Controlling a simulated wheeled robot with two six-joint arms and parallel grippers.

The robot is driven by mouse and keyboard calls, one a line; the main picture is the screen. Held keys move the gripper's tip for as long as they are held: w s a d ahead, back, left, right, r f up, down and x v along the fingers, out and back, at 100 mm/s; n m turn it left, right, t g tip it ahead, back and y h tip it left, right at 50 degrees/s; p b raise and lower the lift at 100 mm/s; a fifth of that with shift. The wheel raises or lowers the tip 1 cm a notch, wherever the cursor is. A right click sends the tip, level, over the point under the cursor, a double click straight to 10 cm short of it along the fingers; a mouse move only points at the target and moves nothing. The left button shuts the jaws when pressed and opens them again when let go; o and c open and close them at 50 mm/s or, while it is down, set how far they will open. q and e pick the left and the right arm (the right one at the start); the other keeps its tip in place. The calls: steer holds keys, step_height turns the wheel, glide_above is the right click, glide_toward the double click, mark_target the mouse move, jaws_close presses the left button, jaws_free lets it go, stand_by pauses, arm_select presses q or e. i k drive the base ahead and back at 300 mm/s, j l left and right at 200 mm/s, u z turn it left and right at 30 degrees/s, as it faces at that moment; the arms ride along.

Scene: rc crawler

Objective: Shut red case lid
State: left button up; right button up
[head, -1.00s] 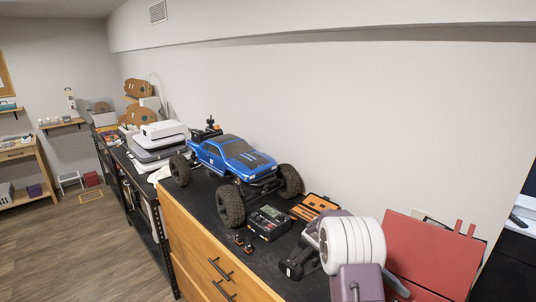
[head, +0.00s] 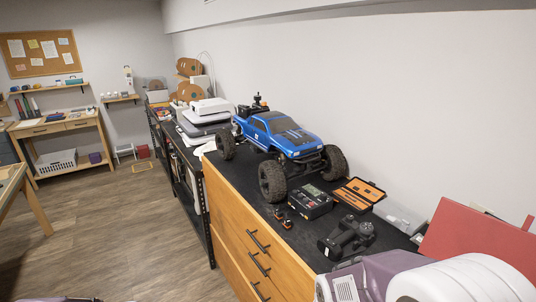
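The red case lid (head: 480,243) is a flat red panel at the right of the head view. It stands raised and tilted at the wall end of the black counter, with a small red tab at its upper edge. The case's lower part is hidden behind my arm and the frame edge. A white and purple part of my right arm fills the lower right corner, in front of the lid. Its fingers do not show. A sliver of purple at the bottom left edge may be my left arm. No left gripper shows.
A blue RC truck (head: 278,140) stands on the counter (head: 240,180). Wood-look floor (head: 110,230) lies open to the left.

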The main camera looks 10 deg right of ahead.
mark_target(454, 229)
steer(key=l+z, duration=0.1)
steer(key=z, duration=0.35)
steer(key=k+l+z, duration=0.1)
steer(key=z, duration=0.3)
steer(key=l+z, duration=0.15)
steer(key=z, duration=0.3)
steer(key=l+z, duration=0.15)
steer(key=z, duration=0.3)
steer(key=k, duration=0.05)
